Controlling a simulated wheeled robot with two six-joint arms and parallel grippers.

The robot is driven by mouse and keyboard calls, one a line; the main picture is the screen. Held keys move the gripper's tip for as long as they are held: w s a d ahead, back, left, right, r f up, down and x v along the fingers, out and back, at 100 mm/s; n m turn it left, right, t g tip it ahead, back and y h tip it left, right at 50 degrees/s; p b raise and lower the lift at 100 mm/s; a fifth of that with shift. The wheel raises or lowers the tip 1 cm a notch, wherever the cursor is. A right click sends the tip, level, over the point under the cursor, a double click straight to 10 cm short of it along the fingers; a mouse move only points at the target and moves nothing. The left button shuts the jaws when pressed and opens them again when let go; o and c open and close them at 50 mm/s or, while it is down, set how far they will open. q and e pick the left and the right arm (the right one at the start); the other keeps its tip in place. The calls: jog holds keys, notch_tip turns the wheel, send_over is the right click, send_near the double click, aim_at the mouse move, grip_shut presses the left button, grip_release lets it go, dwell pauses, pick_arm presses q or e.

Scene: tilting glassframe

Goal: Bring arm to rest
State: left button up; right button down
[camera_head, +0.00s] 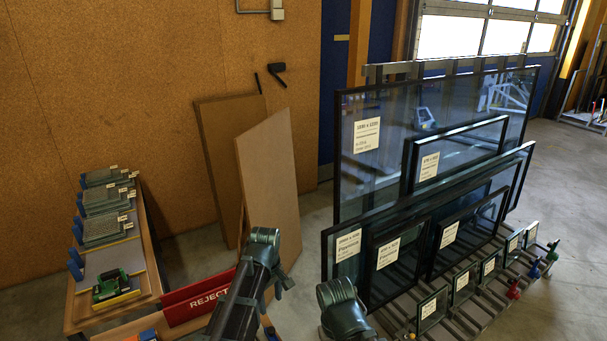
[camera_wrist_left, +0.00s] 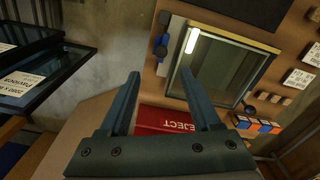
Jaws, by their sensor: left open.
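My left gripper (camera_wrist_left: 160,74) is open in the left wrist view. Its two dark fingers stand apart with nothing between them. A red bin marked REJECT (camera_wrist_left: 163,121) shows behind and below the fingertips, and it also shows in the head view (camera_head: 200,297). In the head view my left arm rises near the bottom centre, just right of the red bin, with its bent joint in front of the leaning boards. My other arm's joint shows at the bottom, right of it. My right gripper is not in view.
A rack of framed glass panes (camera_head: 433,115) fills the right, with small frames along its front. Brown boards (camera_head: 268,165) lean on the wall. Floor is free at far right.

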pick_arm(q)
jog(key=s+d+f+m+b, duration=0.1)
jog(key=s+d+f+m, duration=0.1)
jog(key=s+m, duration=0.5)
jog(key=s+d+f+m+y+b, duration=0.1)
jog(key=s+d+m+b, duration=0.1)
jog(key=s+d+m, duration=0.2)
jog(key=s+m, duration=0.3)
jog(key=s, duration=0.1)
jog(key=shift+s+d+f, duration=0.35)
jog(key=shift+d, duration=0.05)
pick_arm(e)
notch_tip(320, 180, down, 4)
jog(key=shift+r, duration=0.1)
pick_arm(q)
jog(key=shift+a, duration=0.1)
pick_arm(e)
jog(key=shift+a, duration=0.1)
